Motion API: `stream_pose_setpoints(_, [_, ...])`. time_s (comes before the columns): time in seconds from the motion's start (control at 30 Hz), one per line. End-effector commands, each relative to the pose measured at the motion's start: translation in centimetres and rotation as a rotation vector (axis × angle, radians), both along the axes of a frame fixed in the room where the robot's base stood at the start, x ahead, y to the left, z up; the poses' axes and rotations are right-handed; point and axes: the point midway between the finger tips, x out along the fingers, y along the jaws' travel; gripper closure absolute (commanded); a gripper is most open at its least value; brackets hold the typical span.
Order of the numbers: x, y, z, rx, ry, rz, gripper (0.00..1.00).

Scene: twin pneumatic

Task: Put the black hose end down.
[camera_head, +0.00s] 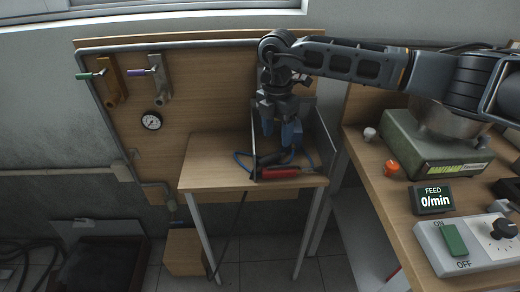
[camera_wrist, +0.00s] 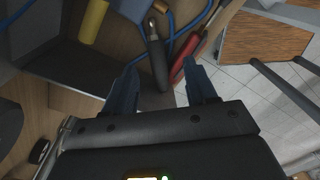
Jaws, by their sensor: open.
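My gripper (camera_head: 281,142) is open above the small wooden table, its two blue fingers pointing down. In the wrist view, the fingers of my gripper (camera_wrist: 162,80) are spread apart. The black hose end (camera_wrist: 158,62), a dark grip with a metal tip, shows between and beyond them. The fingers do not appear closed on it. In the head view, the black hose end (camera_head: 273,159) appears low at the tabletop under the fingers, partly hidden by them. I cannot tell exactly how it rests.
A red-handled piece (camera_head: 280,173) lies beside it on the small table (camera_head: 210,178), with blue hose (camera_head: 243,162) around. A thin upright frame stands close to my gripper. The table's left part is clear. A bench (camera_head: 380,210) with a control box (camera_head: 470,248) stands right.

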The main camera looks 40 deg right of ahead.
Motion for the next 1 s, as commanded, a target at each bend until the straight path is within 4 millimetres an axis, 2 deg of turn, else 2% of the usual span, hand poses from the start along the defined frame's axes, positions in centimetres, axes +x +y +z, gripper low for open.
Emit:
stream_pose_setpoints(0.43, [-0.2, -0.1, -3.4, -0.004, 0.003, -0.003, 0.44])
stream_pose_setpoints(0.73, [-0.2, -0.1, -7.4, -0.003, 0.002, -0.003, 0.44])
stream_pose_setpoints(1.0, [-0.2, -0.2, -7.7, -0.004, 0.000, -0.003, 0.46])
